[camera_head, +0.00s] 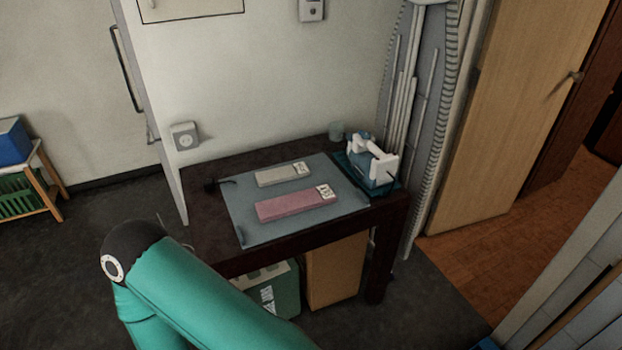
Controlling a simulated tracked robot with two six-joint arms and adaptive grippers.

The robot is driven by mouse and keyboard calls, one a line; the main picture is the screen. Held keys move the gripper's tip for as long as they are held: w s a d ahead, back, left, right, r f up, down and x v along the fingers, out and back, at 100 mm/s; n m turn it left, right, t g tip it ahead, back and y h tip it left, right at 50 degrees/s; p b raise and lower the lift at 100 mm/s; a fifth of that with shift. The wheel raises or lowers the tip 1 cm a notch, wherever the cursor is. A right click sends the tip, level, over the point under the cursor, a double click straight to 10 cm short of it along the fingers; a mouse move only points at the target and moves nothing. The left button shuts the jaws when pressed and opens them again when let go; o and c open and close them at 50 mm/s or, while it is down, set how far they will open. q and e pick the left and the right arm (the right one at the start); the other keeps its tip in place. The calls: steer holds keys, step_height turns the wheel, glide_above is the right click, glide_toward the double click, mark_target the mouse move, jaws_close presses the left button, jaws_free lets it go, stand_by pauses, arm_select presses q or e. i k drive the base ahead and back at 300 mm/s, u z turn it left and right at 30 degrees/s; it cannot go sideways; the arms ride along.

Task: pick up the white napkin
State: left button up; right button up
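A whitish folded cloth (284,174), which looks like the white napkin, lies flat on a grey-blue mat (240,210) on a dark table (205,233). A pale tag is at its right end. A pink folded cloth (295,204) with a similar tag lies in front of it, apart from it. A teal arm link of mine fills the bottom left, in front of the table. Neither of my grippers is in view, and nothing is seen touching the cloths.
A white and blue appliance (372,161) stands on a teal tray at the table's right end, with a small cup (336,131) behind. A box (335,268) and a green container (272,291) are under the table. An ironing board (437,100) leans at the right.

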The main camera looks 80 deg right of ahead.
mark_target(299, 170)
steer(key=z, duration=0.1)
steer(key=k, duration=1.2)
steer(key=z, duration=1.3)
steer(key=i, duration=1)
